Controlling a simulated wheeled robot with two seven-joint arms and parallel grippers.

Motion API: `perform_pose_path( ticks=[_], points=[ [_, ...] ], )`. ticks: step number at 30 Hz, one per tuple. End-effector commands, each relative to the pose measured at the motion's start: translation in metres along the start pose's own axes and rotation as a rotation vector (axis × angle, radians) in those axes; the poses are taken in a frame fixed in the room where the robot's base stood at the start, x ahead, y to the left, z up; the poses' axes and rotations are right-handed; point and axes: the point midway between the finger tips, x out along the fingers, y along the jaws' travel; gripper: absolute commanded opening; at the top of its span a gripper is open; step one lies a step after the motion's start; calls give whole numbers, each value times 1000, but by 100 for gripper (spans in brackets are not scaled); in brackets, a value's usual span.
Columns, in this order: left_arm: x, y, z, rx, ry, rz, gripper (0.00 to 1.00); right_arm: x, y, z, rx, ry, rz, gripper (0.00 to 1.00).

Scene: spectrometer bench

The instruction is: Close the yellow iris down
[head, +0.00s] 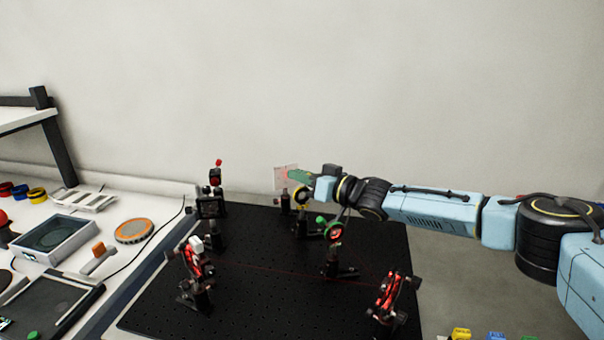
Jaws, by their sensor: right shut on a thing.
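The yellow iris (302,195) is a small yellow ring on a dark post towards the back of the black breadboard. My right gripper (298,177) reaches in from the right and is at the top of the yellow iris. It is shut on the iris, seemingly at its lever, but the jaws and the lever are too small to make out. The gripper and wrist partly cover the iris, so its opening cannot be seen clearly. My left gripper is not in view.
A green-ringed iris (335,230) stands just in front, close under my right wrist. Red-and-black mounts (390,297) stand at the breadboard's front. A pale card (286,176) with a red spot stands behind the gripper. The breadboard's middle (265,285) is mostly clear.

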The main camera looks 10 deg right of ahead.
Motion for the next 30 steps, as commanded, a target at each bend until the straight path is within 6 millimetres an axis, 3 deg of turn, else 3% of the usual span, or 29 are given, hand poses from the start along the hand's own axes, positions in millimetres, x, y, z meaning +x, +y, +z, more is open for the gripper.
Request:
perform_pose_path(
  ticks=[21,30],
  points=[
    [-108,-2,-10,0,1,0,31,12,-23,5,-517,-273,91,0],
    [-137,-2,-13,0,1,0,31,17,-28,14,-733,-383,129,0]
  ],
)
